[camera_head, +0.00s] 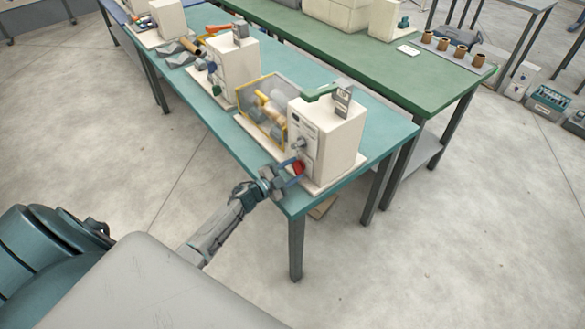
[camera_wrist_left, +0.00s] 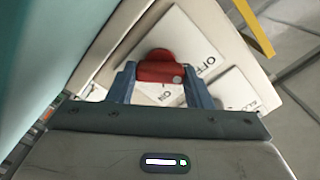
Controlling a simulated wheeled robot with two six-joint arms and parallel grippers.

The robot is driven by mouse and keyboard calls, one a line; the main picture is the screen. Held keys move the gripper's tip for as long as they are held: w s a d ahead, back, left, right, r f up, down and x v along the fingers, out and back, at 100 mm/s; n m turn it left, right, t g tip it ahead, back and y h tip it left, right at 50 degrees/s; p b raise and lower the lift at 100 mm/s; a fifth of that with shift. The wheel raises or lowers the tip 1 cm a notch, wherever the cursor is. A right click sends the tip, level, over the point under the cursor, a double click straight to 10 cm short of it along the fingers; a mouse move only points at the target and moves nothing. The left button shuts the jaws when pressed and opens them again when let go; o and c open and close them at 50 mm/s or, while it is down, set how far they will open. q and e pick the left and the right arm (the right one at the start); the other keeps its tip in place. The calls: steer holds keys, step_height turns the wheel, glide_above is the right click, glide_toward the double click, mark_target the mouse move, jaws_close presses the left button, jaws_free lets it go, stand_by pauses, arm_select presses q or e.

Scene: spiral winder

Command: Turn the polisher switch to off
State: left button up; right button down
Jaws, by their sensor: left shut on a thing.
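The polisher (camera_head: 326,135) is a cream box on the near end of the teal table. Its red switch knob (camera_head: 298,167) is low on the front face. In the left wrist view the red knob (camera_wrist_left: 160,67) sits over a white label plate (camera_wrist_left: 186,50) with "OFF" and "ON" printed on it. My left gripper (camera_head: 290,171) is at the front face, its blue fingers on both sides of the knob and shut on it. The fingers also show in the left wrist view (camera_wrist_left: 160,82). The knob's exact pointing direction is hard to tell. My right gripper is not in view.
A yellow-framed clear guard (camera_head: 262,108) stands left of the polisher on the teal table (camera_head: 376,118). More cream machines (camera_head: 232,62) stand farther along it. A green table (camera_head: 440,88) with several brown cups is behind. The floor in front is clear.

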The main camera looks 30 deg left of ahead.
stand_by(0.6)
arm_select(q)
steer(key=o, duration=1)
steer(key=shift+s+a+f, duration=0.15)
steer(key=shift+s+a, duration=0.1)
steer(key=shift+s, duration=0.35)
steer(key=b+v, duration=0.3)
steer(key=v, duration=0.6)
steer(key=shift+s, duration=0.3)
steer(key=shift+n, duration=0.3)
